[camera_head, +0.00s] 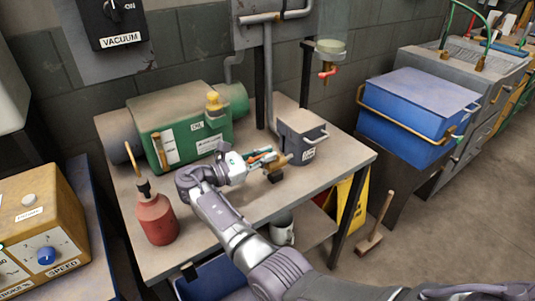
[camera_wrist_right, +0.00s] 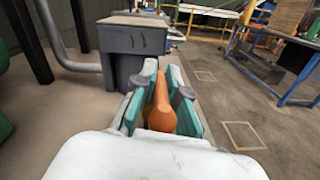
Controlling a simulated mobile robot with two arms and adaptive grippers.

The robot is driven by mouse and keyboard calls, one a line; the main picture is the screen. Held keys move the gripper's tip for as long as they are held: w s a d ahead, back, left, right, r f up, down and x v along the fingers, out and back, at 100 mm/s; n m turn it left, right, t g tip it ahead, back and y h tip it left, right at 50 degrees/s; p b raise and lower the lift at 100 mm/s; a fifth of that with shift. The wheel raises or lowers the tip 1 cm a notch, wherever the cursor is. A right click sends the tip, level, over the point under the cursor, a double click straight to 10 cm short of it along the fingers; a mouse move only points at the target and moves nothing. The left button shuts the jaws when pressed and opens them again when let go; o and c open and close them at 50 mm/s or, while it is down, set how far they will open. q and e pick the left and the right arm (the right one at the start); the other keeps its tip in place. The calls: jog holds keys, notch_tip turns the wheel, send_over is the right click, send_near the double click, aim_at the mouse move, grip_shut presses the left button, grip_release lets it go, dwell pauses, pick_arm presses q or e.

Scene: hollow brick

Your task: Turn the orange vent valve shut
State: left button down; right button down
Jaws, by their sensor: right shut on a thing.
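The orange vent valve (camera_wrist_right: 160,108) shows in the right wrist view as an orange handle between the two teal-padded fingers of my right gripper (camera_wrist_right: 162,84). The gripper is shut on it. In the head view my right gripper (camera_head: 262,158) reaches over the table, just left of the grey lidded box. Orange shows between its fingers there, with a small brass-coloured and dark fitting (camera_head: 276,172) by the tips. The fingers hide much of the valve, so its exact turn is hard to tell. My left gripper is not in view.
The grey box (camera_head: 303,135) stands close beyond the fingertips. A green pump (camera_head: 180,135) stands behind, and a red bottle (camera_head: 156,218) at the table's left front. A red tap (camera_head: 327,73) hangs above under a funnel. The table's (camera_head: 335,166) right end is bare.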

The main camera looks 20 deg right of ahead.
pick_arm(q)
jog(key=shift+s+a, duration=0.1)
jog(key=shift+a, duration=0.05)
pick_arm(e)
jog(key=c, duration=1.2)
grip_release()
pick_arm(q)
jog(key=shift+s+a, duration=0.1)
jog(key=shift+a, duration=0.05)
pick_arm(e)
jog(key=shift+r, duration=0.15)
notch_tip(320, 180, up, 10)
jog(key=shift+f, duration=0.2)
